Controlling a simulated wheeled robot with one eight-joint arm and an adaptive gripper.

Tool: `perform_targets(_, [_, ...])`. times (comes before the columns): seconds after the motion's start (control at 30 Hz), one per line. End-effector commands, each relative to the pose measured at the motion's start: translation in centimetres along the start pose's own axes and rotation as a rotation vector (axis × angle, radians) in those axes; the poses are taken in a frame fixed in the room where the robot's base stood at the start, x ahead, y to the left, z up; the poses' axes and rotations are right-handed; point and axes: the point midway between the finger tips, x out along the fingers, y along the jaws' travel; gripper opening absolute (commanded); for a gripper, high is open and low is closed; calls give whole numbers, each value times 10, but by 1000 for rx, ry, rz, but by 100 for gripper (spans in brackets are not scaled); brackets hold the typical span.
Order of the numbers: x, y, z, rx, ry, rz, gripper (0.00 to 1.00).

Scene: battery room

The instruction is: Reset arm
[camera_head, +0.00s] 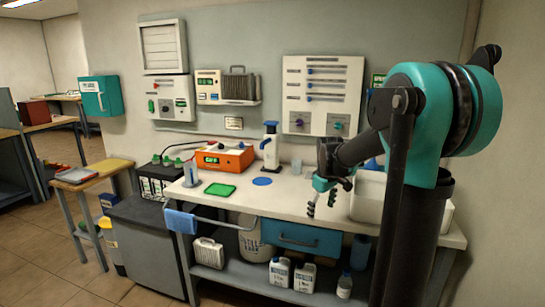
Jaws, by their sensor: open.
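My arm comes in from the right, teal and black, and reaches over the workbench. My gripper (322,199) is at its end, above the right part of the white bench top (295,203), near the front edge. Its fingers point down and are apart, with nothing seen between them. A white bin (368,205) stands on the bench just right of my gripper, partly hidden behind my arm.
On the bench are an orange meter (226,158), a white bottle with a blue top (270,152), a green pad (219,190), a blue disc (262,181) and a clear cylinder (191,175). A blue drawer (302,239) is under the front edge. A side table (90,182) stands left.

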Motion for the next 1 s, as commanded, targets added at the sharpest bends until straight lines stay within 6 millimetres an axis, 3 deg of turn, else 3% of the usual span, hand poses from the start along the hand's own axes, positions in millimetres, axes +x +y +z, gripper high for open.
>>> perform_targets(0.03, [3,-15,22,58,14,11,82])
perform_targets(0.3, [32,-89,121,393,102,58,82])
perform_targets(0.5, [58,-136,182,600,164,74,82])
perform_targets(0.63, [69,-152,203,675,189,77,82])
perform_targets(1.0, [69,-153,204,679,190,77,82])
